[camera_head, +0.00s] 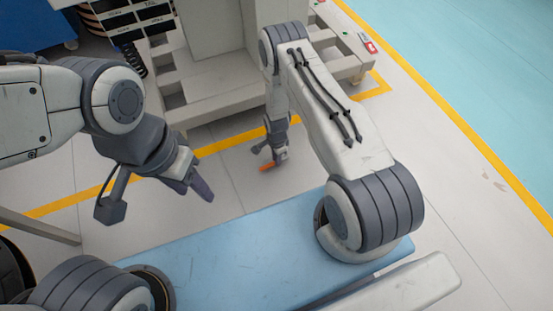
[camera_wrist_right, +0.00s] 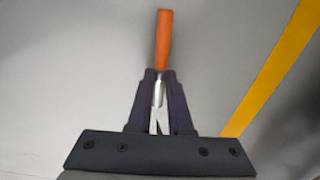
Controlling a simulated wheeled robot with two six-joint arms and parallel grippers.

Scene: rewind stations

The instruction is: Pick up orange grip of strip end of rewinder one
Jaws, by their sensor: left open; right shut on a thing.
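In the right wrist view, an orange grip (camera_wrist_right: 164,40) points away from my right gripper (camera_wrist_right: 161,80). A silver-white part (camera_wrist_right: 159,112) joined to the orange grip lies between the two dark fingers, and they are shut on it. In the head view, my right gripper (camera_head: 279,158) hangs low over the floor, with the orange grip (camera_head: 267,168) showing at its tip, pointing left. My left gripper (camera_head: 200,187) is empty and open, pointing down to the right above the floor. No strip can be made out at the grip.
A pale machine frame (camera_head: 215,103) with a coiled black cable (camera_head: 133,58) stands at the back. Yellow lines (camera_head: 228,143) mark the grey floor. A light blue surface (camera_head: 235,244) lies in front. Open floor is at the right.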

